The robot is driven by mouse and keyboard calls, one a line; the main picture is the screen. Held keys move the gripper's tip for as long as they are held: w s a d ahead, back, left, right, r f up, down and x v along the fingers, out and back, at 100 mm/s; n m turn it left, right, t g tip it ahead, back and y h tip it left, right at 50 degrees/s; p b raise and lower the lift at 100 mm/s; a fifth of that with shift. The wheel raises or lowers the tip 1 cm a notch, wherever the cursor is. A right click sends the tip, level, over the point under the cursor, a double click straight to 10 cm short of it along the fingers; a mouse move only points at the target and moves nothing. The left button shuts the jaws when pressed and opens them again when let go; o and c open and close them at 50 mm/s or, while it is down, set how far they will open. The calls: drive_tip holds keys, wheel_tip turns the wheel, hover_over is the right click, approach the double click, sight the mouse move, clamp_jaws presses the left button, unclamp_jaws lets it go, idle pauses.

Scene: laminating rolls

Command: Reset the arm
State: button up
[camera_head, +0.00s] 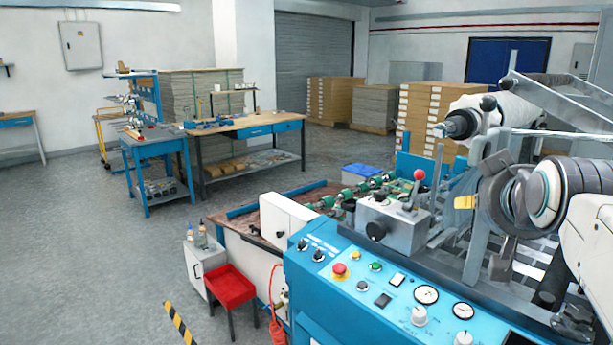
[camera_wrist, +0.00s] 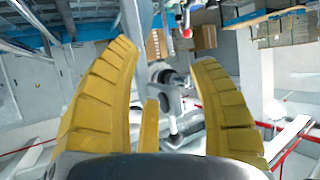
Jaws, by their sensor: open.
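My gripper (camera_wrist: 165,58) has yellow ribbed fingers spread apart in the wrist view, with a shorter yellow strip low between them. Nothing is held between them. Behind the gap shows a grey and black machine part (camera_wrist: 166,78), apart from the fingers as far as I can tell. In the head view my arm reaches in from the right edge, over the laminating machine. A small yellow part at its end may be a fingertip; the rest of the gripper is hidden there. A white roll with a black end (camera_head: 480,114) sits on the machine behind my arm.
The blue control panel (camera_head: 375,290) with buttons and gauges fills the lower right. A lever with a red knob (camera_head: 419,175) stands on the machine. A red tray (camera_head: 231,285) stands beside it. Workbenches (camera_head: 250,130) and stacked boxes (camera_head: 430,115) are farther back.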

drive_tip(key=s+a+f+g+y, duration=0.1)
drive_tip(key=s+a+f+g, duration=0.1)
drive_tip(key=s+f, duration=0.35)
drive_tip(key=s+a+f+g+y, duration=0.1)
drive_tip(key=s+f+g, duration=0.15)
drive_tip(key=f, duration=0.55)
drive_tip(key=s+a+f+g, duration=0.2)
drive_tip(key=s+f, duration=0.1)
drive_tip(key=f, duration=0.3)
drive_tip(key=s+a+f+n+g+y+p, duration=0.1)
drive_tip(key=s+a+f+n+g, duration=0.1)
drive_tip(key=s+a+f, duration=0.4)
drive_tip(key=shift+s+a+f+n+y, duration=0.3)
drive_tip(key=shift+s+f+y, duration=0.15)
drive_tip(key=shift+s, duration=1.65)
